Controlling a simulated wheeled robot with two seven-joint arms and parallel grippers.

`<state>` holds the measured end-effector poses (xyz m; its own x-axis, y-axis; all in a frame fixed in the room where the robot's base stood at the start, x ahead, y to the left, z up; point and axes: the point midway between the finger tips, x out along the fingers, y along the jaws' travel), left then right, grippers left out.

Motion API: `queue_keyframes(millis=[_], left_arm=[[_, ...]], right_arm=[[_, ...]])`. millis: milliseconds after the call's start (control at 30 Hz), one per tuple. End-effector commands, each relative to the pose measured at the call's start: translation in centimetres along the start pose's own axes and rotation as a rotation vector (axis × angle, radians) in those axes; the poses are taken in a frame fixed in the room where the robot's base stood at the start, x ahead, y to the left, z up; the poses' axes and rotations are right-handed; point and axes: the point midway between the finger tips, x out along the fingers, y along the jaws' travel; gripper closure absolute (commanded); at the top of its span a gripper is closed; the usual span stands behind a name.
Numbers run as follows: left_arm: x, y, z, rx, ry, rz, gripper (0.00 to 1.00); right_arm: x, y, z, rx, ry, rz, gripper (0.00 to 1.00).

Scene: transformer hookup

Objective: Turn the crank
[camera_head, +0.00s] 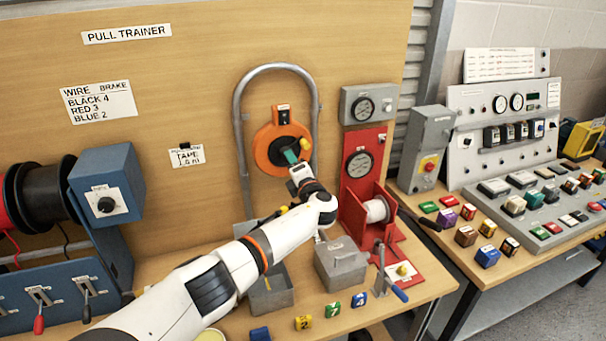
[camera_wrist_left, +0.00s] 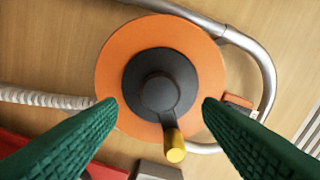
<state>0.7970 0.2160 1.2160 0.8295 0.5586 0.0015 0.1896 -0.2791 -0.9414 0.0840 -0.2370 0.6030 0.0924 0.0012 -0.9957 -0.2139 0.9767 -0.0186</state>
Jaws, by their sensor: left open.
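The crank is a dark hub and short arm (camera_wrist_left: 158,92) on an orange disc (camera_wrist_left: 113,70), with a yellow handle knob (camera_wrist_left: 174,147) at the arm's end. In the head view the orange disc (camera_head: 264,157) is mounted on the upright wooden board, and the yellow knob (camera_head: 305,144) shows at its right. My left gripper (camera_head: 293,156) is in front of the disc. In the wrist view my left gripper (camera_wrist_left: 160,104) is open, its green fingers on either side of the hub and knob, with nothing visibly gripped. My right gripper is not in view.
A grey pipe (camera_head: 240,130) arches around the disc. A red stand with a gauge and spool (camera_head: 375,211) is to the right. A grey box (camera_head: 341,267), a blue-handled lever (camera_head: 396,291) and several coloured blocks (camera_head: 331,309) are on the bench below.

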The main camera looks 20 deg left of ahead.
Motion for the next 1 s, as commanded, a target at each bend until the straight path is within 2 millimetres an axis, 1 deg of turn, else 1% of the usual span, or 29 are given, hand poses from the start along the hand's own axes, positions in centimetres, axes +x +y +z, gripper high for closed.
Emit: queue_keyframes(millis=[67,300,433,600,900,967,1000], left_arm=[[-1.1,-0.1,0.1,-0.001,0.001,0.002,0.40],[-4.5,0.1,0.0,-0.002,0.003,0.002,0.40],[-5.8,0.1,0.0,-0.001,0.001,0.001,0.40],[-6.7,0.0,0.0,0.000,0.000,0.001,0.40],[-6.8,0.0,0.0,0.000,0.000,0.001,0.40],[-6.9,0.1,0.1,-0.007,-0.001,0.005,0.40],[-7.1,0.5,0.3,-0.026,-0.003,0.016,0.40]], right_arm=[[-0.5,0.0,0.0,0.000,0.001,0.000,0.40],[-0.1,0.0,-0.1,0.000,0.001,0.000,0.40],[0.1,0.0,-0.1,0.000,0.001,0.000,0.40],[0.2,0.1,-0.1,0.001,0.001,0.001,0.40],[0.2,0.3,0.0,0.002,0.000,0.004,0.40],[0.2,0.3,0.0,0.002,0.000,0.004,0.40],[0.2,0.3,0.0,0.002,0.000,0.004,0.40]])
